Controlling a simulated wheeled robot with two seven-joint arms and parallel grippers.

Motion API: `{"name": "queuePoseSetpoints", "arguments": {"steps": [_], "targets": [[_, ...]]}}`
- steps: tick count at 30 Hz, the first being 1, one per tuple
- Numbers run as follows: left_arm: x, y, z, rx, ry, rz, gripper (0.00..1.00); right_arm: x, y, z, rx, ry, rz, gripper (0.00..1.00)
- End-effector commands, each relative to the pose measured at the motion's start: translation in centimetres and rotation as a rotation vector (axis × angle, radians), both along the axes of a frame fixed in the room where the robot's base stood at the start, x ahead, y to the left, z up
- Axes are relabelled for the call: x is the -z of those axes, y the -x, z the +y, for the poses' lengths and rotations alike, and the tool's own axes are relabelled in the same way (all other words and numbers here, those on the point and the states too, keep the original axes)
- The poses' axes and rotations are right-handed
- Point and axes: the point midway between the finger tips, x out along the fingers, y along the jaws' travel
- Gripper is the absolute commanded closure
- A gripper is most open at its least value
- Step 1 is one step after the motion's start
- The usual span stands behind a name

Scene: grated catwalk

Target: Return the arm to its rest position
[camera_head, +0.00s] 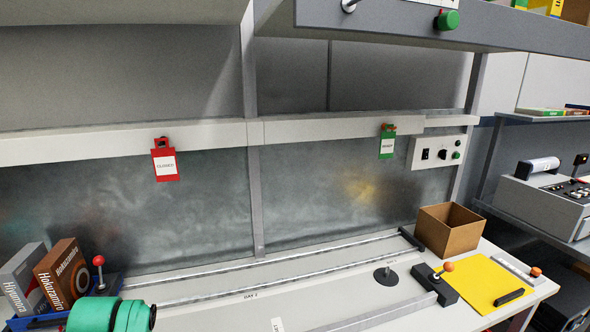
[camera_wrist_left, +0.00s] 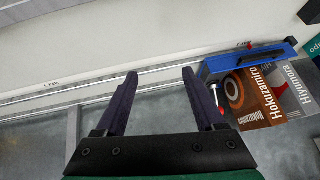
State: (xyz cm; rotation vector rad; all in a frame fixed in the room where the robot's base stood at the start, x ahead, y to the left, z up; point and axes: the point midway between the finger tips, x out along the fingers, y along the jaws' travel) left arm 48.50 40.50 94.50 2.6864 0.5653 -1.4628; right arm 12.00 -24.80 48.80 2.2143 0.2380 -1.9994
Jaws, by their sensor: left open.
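My left gripper (camera_wrist_left: 159,73) shows in the left wrist view with its two dark fingers apart and nothing between them. Below it in that view is a grey surface, with a blue tray (camera_wrist_left: 245,62) and books (camera_wrist_left: 262,95) to the right of the fingers, apart from them. In the head view a green part of my left arm shows at the bottom left edge, in front of the blue tray. The left fingertips are not visible in the head view. My right gripper is in neither view.
Two books (camera_head: 62,272) and a red-knobbed lever (camera_head: 99,268) stand at the left. Rails run along the bench. At the right are an open brown box (camera_head: 447,230), a yellow sheet (camera_head: 484,287) and an orange-knobbed lever (camera_head: 447,267). A shelf (camera_head: 430,25) overhangs the bench.

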Motion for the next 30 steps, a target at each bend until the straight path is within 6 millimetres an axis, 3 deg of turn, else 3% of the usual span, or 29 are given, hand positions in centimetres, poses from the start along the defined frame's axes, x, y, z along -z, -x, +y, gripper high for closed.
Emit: {"name": "queuePoseSetpoints", "arguments": {"steps": [3,9,21,30], "targets": [[2.5,2.9,-3.2,0.094,-0.013,0.063,0.29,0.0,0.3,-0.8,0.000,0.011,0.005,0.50],[5.8,8.3,-8.9,0.255,0.009,0.155,0.29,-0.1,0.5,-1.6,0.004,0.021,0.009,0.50],[8.1,18.4,-17.8,0.482,0.145,0.286,0.29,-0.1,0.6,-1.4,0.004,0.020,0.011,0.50],[16.4,17.0,-17.8,0.478,0.145,0.321,0.29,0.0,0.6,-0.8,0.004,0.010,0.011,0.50]]}}
